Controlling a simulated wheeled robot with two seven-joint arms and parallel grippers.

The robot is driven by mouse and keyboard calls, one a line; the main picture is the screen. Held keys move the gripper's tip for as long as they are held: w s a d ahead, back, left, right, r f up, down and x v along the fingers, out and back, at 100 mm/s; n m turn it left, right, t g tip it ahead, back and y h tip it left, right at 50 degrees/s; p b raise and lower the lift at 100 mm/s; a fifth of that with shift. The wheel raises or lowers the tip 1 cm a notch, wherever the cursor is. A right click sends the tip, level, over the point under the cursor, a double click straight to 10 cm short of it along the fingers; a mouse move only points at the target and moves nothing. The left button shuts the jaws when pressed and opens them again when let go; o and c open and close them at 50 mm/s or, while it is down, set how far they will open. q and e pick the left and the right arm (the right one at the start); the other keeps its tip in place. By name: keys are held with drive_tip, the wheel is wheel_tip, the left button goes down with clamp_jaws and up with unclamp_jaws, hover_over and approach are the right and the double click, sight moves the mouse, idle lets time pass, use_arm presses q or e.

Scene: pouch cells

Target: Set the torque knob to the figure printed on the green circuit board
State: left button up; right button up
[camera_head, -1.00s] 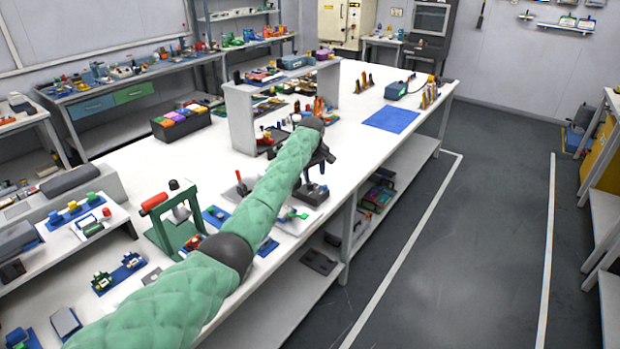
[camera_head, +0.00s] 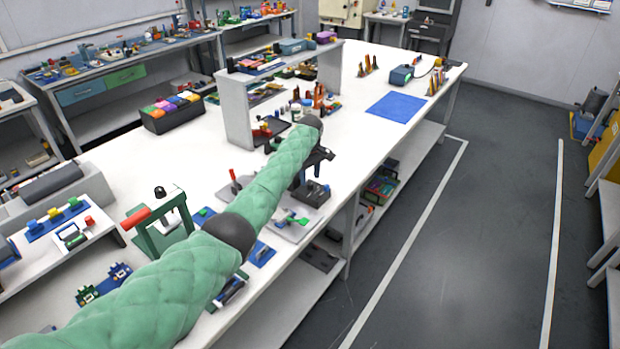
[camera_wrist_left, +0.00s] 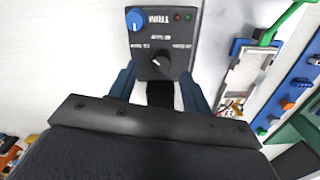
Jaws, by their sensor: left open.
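A dark control box (camera_wrist_left: 160,40) lies under my left gripper in the left wrist view. It has a blue knob (camera_wrist_left: 136,20) beside the word TRIM, and a black pointer knob (camera_wrist_left: 161,62) with small labels too blurred to read. In the head view the box (camera_head: 314,193) sits near the bench's front edge. My left gripper (camera_wrist_left: 158,80) is open, its blue-grey fingers on either side of the black knob's end of the box, holding nothing. In the head view the gripper (camera_head: 312,168) is above and behind the box. I cannot make out the green circuit board's figure. My right gripper is not in view.
A pale fixture plate (camera_head: 290,226) with a green-handled clamp is close beside the box. A green press frame (camera_head: 160,238) stands left. A shelf riser (camera_head: 238,110) stands behind the arm. The bench around the blue mat (camera_head: 394,106) is mostly clear.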

sight(310, 186)
use_arm(q)
drive_tip(key=shift+f, duration=1.25)
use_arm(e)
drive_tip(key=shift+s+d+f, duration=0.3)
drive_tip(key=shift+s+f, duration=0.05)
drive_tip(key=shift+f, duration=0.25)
use_arm(q)
drive_tip(key=shift+c, duration=0.4)
drive_tip(key=c, duration=0.9)
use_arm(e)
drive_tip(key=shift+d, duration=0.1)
